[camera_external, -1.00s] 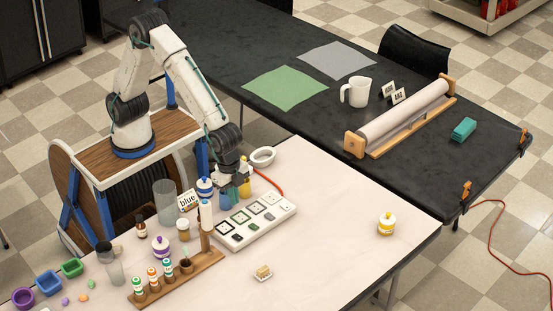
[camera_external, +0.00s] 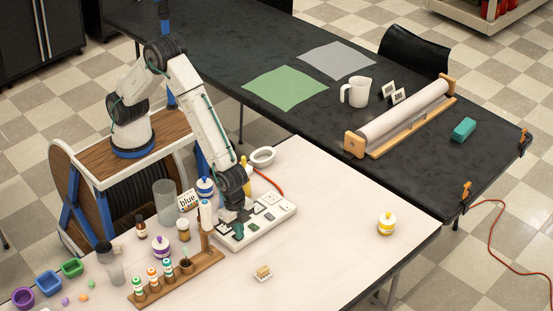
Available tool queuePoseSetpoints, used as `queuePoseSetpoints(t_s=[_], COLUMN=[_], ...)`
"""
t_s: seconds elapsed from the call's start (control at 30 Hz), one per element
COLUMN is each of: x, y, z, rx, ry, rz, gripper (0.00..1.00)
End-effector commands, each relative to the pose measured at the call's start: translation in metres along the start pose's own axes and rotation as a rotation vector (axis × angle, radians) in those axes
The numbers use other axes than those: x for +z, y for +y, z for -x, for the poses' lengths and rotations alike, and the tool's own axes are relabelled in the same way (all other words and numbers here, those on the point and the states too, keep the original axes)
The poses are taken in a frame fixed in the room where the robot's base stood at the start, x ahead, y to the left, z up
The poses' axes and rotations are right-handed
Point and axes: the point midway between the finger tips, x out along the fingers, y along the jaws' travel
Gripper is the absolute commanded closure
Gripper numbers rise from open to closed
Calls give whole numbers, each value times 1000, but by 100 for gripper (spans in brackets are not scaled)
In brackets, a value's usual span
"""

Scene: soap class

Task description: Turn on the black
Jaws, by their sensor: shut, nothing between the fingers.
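A white power strip (camera_external: 284,211) with several sockets and small switches lies on the light table, its red cord leaving at the back. My gripper (camera_external: 238,232) is shut and empty, pointing down over the near-left end of the strip. Its fingertips are at or just above a dark switch there; I cannot tell whether they touch it. The gripper hides most of that end, so the state of the black switch cannot be seen. A green switch (camera_external: 254,226) shows just to the right of the fingers.
A wooden rack (camera_external: 178,281) with several small bottles stands close to the left of the strip.

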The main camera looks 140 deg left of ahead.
Motion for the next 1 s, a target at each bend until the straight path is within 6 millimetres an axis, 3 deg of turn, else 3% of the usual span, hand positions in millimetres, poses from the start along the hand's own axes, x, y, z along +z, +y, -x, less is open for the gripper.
queuePoseSetpoints(t_s=[0.67,1.0], x=[0,14], y=[0,0], z=[-6,-1], rx=[0,0], ry=[-3,-5], rz=[0,0], gripper=[100,100])
